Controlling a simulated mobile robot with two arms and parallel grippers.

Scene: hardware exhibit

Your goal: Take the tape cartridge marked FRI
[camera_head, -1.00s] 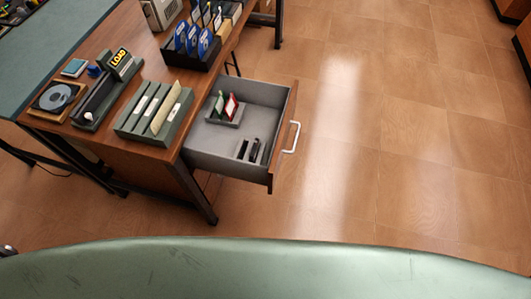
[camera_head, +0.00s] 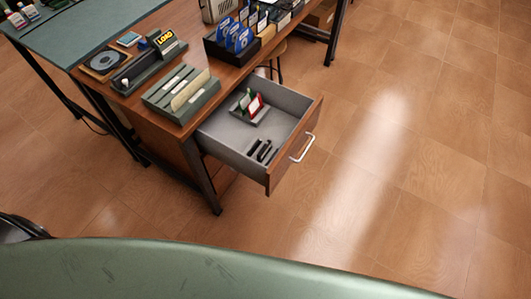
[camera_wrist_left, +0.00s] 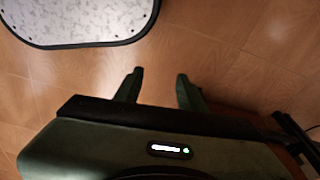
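No marking FRI is readable, so I cannot tell which item is the tape cartridge. Small upright items, one red (camera_head: 256,106) and one green (camera_head: 245,99), stand in a grey holder inside the open drawer (camera_head: 230,136). Dark slim pieces (camera_head: 262,150) sit near the drawer's front. On the desk, several blue-and-white items (camera_head: 238,37) stand in a black rack, with white-labelled ones behind. My left gripper (camera_wrist_left: 157,86) is open and empty in the left wrist view, above the floor, away from these items. My right gripper is not in view.
The wooden desk (camera_head: 196,55) holds a green file rack (camera_head: 180,95), a device with a LOAD sign (camera_head: 165,41) and a reel on a wooden tray (camera_head: 103,62). The drawer juts out towards the clear tiled floor (camera_head: 400,190). A speckled dark-rimmed surface (camera_wrist_left: 80,20) shows in the wrist view.

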